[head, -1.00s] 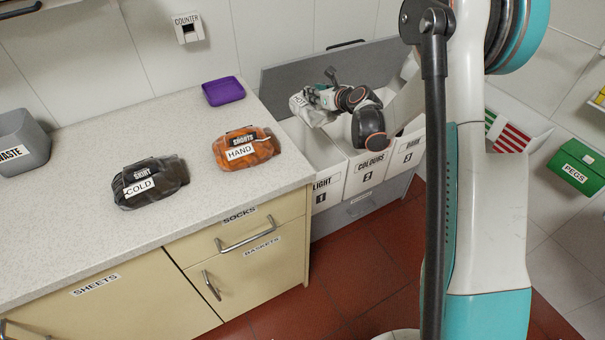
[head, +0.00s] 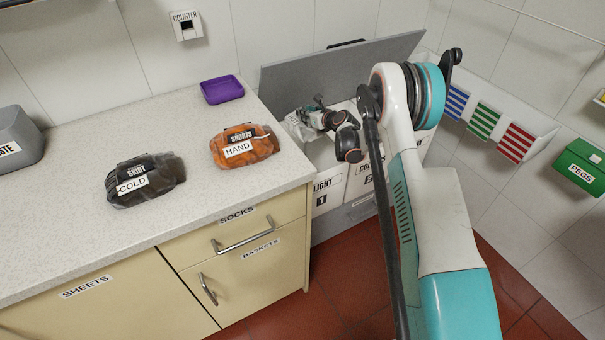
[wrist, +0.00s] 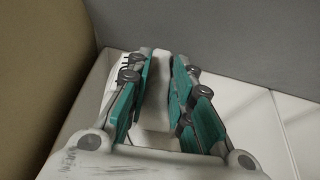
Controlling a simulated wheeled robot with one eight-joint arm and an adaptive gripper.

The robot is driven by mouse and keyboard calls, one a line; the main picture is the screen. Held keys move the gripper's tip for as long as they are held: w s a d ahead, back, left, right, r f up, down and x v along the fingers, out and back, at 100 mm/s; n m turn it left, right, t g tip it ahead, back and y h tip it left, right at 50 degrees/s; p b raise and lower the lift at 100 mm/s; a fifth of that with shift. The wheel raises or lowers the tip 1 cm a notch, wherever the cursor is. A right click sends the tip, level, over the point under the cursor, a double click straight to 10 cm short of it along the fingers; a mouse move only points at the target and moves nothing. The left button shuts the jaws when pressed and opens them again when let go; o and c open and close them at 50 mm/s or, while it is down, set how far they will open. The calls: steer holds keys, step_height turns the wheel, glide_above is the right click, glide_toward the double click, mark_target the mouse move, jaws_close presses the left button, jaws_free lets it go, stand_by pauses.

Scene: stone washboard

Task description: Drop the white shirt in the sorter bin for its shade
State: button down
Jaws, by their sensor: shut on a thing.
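The white shirt (head: 298,130) is a pale bundle in my gripper (head: 312,120), above the open bin labelled LIGHT 1 (head: 328,190) at the left of the sorter. In the wrist view the teal fingers of my gripper (wrist: 161,68) are closed on the white shirt (wrist: 154,112), with pale bin walls below. Most of the shirt is hidden by the fingers. The COLOURS bin (head: 366,178) stands just to the right, partly covered by my arm. The DARK bin is mostly hidden behind my arm.
The sorter's grey lid (head: 340,68) stands raised behind the bins. The counter (head: 80,245) at left holds a dark COLD bundle (head: 160,190), an orange HAND bundle (head: 258,150) and a purple tray (head: 222,89). A green PEGS box (head: 582,166) is at right.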

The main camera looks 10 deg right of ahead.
mark_target(308, 124)
steer(key=shift+f+b, duration=0.9)
steer(key=shift+f, duration=1.55)
steer(key=c, duration=1.3)
jaws_free()
steer(key=shift+c, duration=0.2)
steer(key=v, duration=1.2)
steer(key=shift+r, duration=0.1)
